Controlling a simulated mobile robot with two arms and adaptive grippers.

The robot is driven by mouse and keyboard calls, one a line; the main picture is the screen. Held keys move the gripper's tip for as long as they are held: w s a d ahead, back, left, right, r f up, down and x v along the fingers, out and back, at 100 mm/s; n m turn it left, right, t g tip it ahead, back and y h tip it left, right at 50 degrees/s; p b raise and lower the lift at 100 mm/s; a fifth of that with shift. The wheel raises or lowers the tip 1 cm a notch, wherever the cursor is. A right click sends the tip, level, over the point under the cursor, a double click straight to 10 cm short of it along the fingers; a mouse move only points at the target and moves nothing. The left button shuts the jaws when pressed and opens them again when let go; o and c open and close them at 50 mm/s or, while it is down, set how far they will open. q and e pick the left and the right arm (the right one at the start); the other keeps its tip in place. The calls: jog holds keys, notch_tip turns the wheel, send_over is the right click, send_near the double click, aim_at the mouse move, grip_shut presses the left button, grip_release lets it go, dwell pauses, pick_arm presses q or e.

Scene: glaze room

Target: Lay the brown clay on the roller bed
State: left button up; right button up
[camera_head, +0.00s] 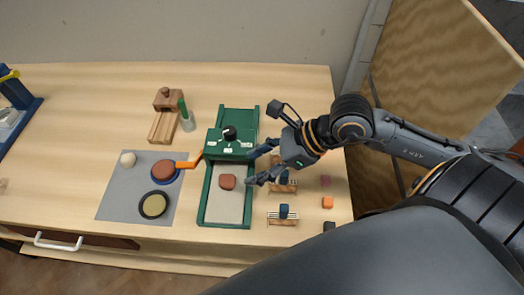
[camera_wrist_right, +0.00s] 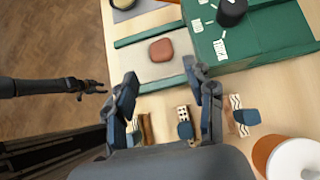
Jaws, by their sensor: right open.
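The brown clay (camera_head: 227,182) is a small rounded reddish-brown block. It lies on the pale bed of the green slab roller (camera_head: 207,205), in front of the green roller housing. My right gripper (camera_head: 262,163) is open and empty, just right of the bed, with its fingers pointing toward the clay. In the right wrist view the clay (camera_wrist_right: 161,49) lies beyond the open fingertips (camera_wrist_right: 160,74), apart from them. My left gripper (camera_wrist_right: 95,88) shows small at the left of the wrist view, away from the roller; its jaws are too small to judge.
A grey mat (camera_head: 115,201) left of the roller holds a brown disc on a blue dish (camera_head: 164,172), a dark-rimmed yellow disc (camera_head: 153,204) and a pale ball (camera_head: 128,159). An orange handle (camera_head: 188,163) sticks out left of the roller. Small racks (camera_head: 283,219) stand right.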

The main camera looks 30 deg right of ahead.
jog(key=shift+s+d+r, duration=0.3)
jog(key=shift+d+r, duration=0.05)
jog(key=shift+r, duration=0.25)
jog(key=shift+r, duration=0.1)
